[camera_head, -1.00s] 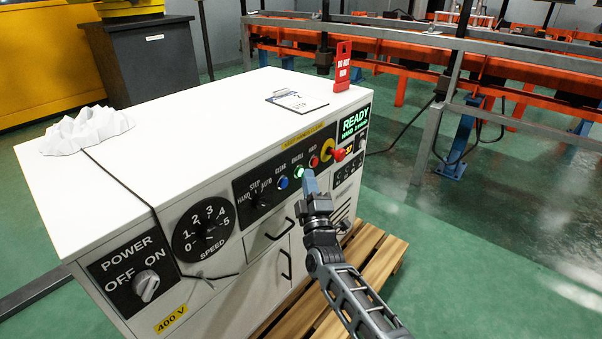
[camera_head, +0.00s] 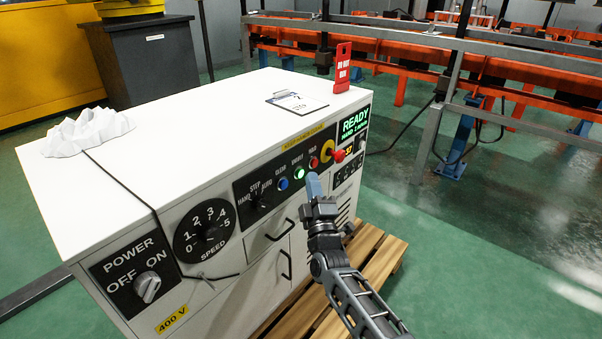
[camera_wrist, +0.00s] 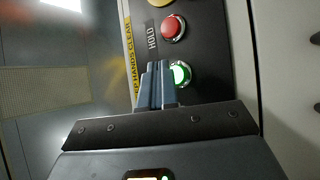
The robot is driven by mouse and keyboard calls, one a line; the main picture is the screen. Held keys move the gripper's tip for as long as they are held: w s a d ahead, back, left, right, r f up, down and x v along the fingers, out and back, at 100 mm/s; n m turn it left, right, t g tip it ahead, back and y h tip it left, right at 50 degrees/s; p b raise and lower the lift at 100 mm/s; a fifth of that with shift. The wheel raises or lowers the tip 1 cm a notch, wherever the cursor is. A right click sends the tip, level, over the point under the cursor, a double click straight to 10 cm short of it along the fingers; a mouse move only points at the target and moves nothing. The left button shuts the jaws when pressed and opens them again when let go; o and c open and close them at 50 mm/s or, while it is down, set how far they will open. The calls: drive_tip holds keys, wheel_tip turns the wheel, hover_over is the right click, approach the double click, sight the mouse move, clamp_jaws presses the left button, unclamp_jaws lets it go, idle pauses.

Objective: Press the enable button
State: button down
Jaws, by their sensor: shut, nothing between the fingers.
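The enable button (camera_head: 299,173) is a green lit button on the black panel of the white cabinet, between the blue CLEAR button (camera_head: 283,184) and the red HOLD button (camera_head: 314,163). My gripper (camera_head: 314,182) is shut and empty, to the right of the enable button in the head view and apart from it there. In the wrist view the green button (camera_wrist: 180,75) glows just right of the shut fingers (camera_wrist: 158,85), which cover its left edge. Whether the fingertips touch anything cannot be told. The red button (camera_wrist: 173,28) shows above it.
A red emergency-stop knob (camera_head: 338,156) sticks out right of HOLD. The lit display (camera_head: 354,122) reads READY. A selector (camera_head: 258,200), a speed dial (camera_head: 204,232) and a power switch (camera_head: 147,287) are further left. A clipboard (camera_head: 297,103) and red sign (camera_head: 343,68) are on top.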

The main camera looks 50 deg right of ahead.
drive_tip(key=shift+s+d+p, duration=0.1)
drive_tip(key=shift+s+p, duration=0.65)
drive_tip(key=shift+s, duration=1.8)
drive_tip(key=s+a+f+m+y, duration=0.1)
drive_tip(key=s+a+m+y, duration=0.3)
drive_tip(key=s+a+y, duration=1.4)
drive_tip(key=s+a+r+m+g+h, duration=0.15)
drive_tip(key=s+a+r, duration=0.3)
drive_tip(key=s, duration=0.45)
drive_tip(key=s+a+r+m+g+h, duration=0.1)
drive_tip(key=s+a+r+g+h, duration=0.1)
drive_tip(key=s+a+r, duration=0.35)
wheel_tip(320, 180, up, 15)
drive_tip(key=s+p, duration=0.2)
drive_tip(key=p, duration=1.4)
drive_tip(key=shift+s+a, duration=0.2)
drive_tip(key=shift+s, duration=0.2)
drive_tip(key=shift+f, duration=0.1)
